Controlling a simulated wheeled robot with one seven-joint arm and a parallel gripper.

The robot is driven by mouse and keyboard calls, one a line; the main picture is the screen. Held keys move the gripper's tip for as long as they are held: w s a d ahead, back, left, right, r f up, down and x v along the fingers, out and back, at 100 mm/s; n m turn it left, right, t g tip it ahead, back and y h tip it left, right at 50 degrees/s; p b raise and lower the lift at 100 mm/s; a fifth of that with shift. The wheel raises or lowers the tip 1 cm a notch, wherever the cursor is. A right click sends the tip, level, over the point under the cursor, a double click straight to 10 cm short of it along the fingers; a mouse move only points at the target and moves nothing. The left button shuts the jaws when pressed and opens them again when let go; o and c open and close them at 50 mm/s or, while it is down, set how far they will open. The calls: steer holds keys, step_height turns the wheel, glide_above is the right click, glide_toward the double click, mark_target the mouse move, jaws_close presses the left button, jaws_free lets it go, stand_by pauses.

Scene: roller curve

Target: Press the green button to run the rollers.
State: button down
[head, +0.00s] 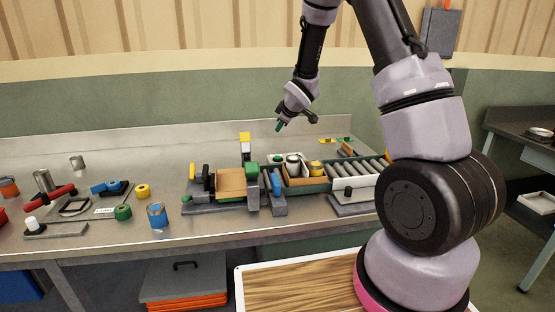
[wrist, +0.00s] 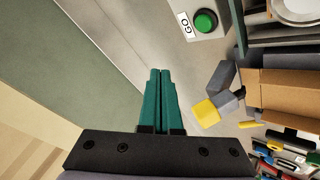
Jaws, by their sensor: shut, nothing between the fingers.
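The green button (wrist: 205,21) is a round domed cap on a pale plate, beside a white "GO" label (wrist: 184,25), near the top of the wrist view. In the head view a small green spot on a pale plate (head: 278,157), behind the trays, looks like the same button. My gripper (head: 279,128) hangs above the back of the bench. In the wrist view its teal fingers (wrist: 160,72) are shut and empty, pointing toward the area left of and below the button, apart from it. The grey rollers (head: 357,172) lie in a track at right.
A yellow-topped grey post (head: 245,141) stands near the button; its yellow block (wrist: 206,112) is right of my fingers in the wrist view. A cardboard-coloured box (head: 231,183) and a tray with cans (head: 305,181) stand in front. The back wall (head: 200,110) is close.

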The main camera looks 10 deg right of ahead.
mark_target(280, 158)
stand_by(0.3)
steer(key=shift+f, duration=4.4)
steer(key=shift+f, duration=0.15)
steer(key=shift+f, duration=0.25)
